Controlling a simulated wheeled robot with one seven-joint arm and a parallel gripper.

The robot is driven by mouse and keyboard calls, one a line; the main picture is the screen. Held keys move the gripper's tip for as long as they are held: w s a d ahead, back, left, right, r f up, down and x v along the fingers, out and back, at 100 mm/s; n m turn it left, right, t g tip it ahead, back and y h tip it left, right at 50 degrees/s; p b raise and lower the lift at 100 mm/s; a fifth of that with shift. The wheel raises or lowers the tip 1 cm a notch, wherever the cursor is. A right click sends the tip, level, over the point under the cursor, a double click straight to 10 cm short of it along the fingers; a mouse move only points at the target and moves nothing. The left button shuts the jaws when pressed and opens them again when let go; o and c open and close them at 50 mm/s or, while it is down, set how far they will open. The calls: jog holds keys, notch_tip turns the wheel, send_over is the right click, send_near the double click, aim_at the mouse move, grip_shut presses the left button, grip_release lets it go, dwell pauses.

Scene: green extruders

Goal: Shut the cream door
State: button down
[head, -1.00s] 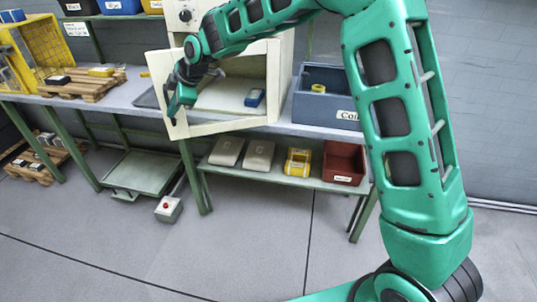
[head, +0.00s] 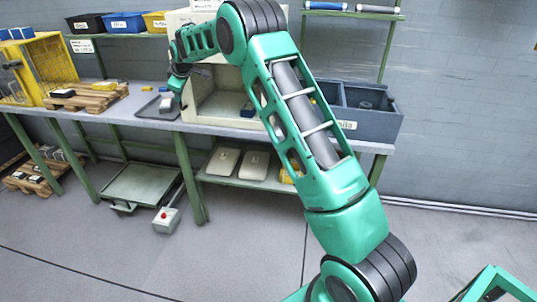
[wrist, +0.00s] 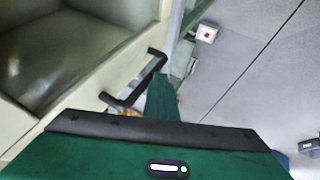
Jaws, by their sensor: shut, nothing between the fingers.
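The cream door (head: 190,112) is on the front of the cream cabinet (head: 200,17) on the bench in the head view. Its window shows the cabinet's inside. The door stands close to the cabinet front; I cannot tell if it is flush. My gripper (head: 175,82) is shut and empty at the door's left edge. In the wrist view, the cream door frame (wrist: 120,68) and its dark bar handle (wrist: 150,72) show just beyond my green gripper (wrist: 162,100). I cannot tell whether the gripper touches the door.
A dark tray (head: 150,108) lies on the bench left of the cabinet, with a wooden pallet (head: 88,97) and a yellow cage (head: 45,62) further left. A blue-grey bin (head: 375,122) stands to the right.

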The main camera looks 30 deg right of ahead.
jog(key=shift+w+d+r, duration=0.15)
jog(key=shift+w+r, duration=0.05)
jog(key=shift+w, duration=0.1)
